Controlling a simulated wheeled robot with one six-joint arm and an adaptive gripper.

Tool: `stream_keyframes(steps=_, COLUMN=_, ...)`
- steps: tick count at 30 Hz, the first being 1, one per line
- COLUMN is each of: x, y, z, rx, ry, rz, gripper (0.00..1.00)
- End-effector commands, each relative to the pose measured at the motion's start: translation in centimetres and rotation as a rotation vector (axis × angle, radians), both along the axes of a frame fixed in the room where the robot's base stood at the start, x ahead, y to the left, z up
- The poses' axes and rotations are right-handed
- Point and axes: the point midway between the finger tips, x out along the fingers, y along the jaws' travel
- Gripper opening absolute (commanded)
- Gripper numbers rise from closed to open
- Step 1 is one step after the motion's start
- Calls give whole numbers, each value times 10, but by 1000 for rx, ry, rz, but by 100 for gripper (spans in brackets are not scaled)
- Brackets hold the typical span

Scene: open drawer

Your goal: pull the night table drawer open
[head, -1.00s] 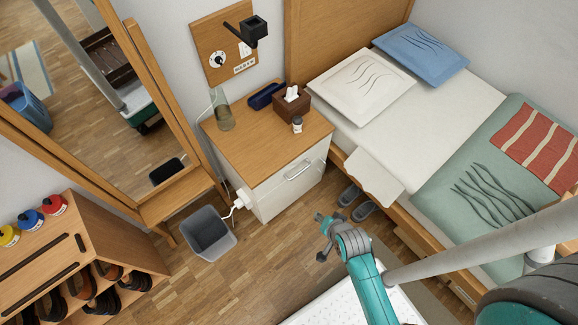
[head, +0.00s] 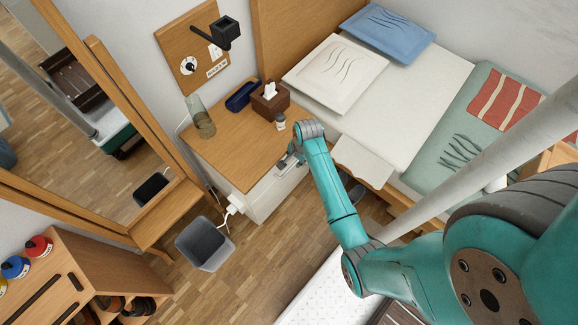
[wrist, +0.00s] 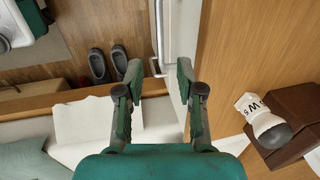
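The night table (head: 232,145) has a wooden top and white body and stands against the wall beside the bed. Its white drawer front (head: 268,195) appears flush with the body. The metal bar handle (wrist: 160,30) runs upward in the wrist view, along the white front. My gripper (wrist: 159,80) is open, its two green fingers spread either side of the handle's near end, with a visible gap to each. In the head view my gripper (head: 289,163) is at the drawer front, and my arm hides part of the front and handle.
On the top stand a tissue box (head: 270,103), a small bottle (head: 280,121), a dark blue case (head: 242,96) and a glass vase (head: 200,118). A grey bin (head: 205,245) is on the floor at left. The bed (head: 400,100) is close on the right; slippers (wrist: 98,66) lie beside it.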

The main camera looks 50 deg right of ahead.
Motion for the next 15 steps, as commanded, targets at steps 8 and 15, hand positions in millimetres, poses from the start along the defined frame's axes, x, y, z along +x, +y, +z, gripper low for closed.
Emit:
stream_keyframes(steps=8, x=10, y=1, z=-49, rx=1, ry=1, rz=2, gripper=37)
stream_keyframes(steps=15, x=16, y=1, z=-79, rx=0, ry=-1, rz=2, gripper=37)
